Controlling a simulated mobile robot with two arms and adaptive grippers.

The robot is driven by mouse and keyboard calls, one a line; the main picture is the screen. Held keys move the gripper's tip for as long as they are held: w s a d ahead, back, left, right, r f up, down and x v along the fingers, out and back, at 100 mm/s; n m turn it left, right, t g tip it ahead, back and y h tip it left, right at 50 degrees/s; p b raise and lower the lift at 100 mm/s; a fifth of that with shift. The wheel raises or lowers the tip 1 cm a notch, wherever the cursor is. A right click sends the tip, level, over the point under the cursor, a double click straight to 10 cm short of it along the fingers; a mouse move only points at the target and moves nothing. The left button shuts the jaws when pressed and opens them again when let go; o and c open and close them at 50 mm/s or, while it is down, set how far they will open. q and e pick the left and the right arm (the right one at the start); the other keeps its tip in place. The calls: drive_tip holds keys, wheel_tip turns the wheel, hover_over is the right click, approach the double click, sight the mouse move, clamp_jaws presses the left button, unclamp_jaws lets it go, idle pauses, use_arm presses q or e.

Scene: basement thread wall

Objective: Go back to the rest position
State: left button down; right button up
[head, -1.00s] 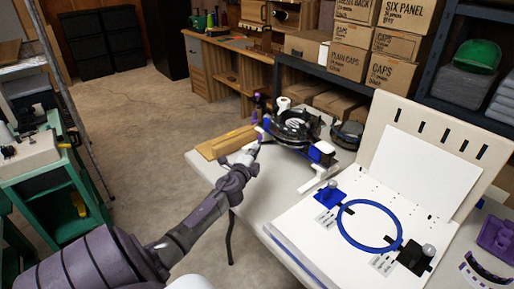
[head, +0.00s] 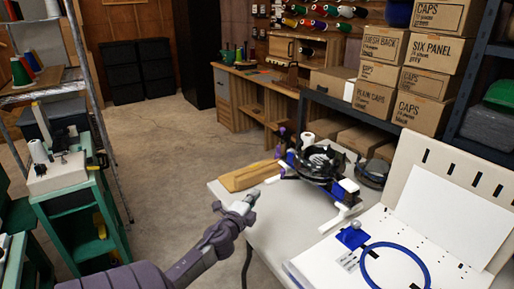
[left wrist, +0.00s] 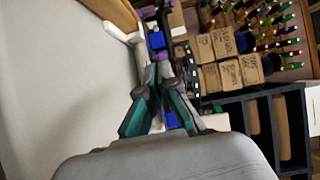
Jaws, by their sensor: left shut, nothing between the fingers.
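My left gripper (head: 248,200) is at the end of the purple-grey arm that comes in from the bottom left in the head view. It is over the left edge of the white table (head: 275,235), apart from the things on it. In the left wrist view its two fingers (left wrist: 157,75) come together at the tips, with nothing between them. My right gripper is in neither view.
A black ring-shaped device (head: 322,162) with blue and white parts stands on the table, beside a wooden board (head: 250,176). A blue hoop (head: 396,270) lies on a white board at right. A green cart (head: 85,205) stands at left. The concrete floor (head: 165,150) between is clear.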

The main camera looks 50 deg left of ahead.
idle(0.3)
use_arm(q)
drive_tip(key=s+d+f+n+g+h, duration=0.1)
drive_tip(key=s+d+f+n+g, duration=0.3)
drive_tip(key=d, duration=0.4)
drive_tip(key=s+d+f+n+g+h, duration=0.1)
drive_tip(key=s+d+f+n+g, duration=0.2)
drive_tip(key=s+d+f+n, duration=0.45)
drive_tip(key=s+d+g+h, duration=0.3)
drive_tip(key=s+d, duration=0.2)
drive_tip(key=d, duration=0.5)
drive_tip(key=s+d+g+h, duration=0.25)
drive_tip(key=s+d, duration=0.35)
drive_tip(key=d, duration=0.4)
wheel_tip(320, 180, down, 24)
drive_tip(key=s+m+g+p, duration=0.1)
drive_tip(key=s+g+p, duration=0.1)
drive_tip(key=s+p, duration=0.15)
drive_tip(key=s+a+f+p, duration=0.2)
drive_tip(key=s+f, duration=0.9)
drive_tip(key=s, duration=0.3)
drive_tip(key=shift+s+a+f+p, duration=0.25)
drive_tip(key=shift+s+f+p, duration=0.05)
drive_tip(key=shift+p, duration=0.1)
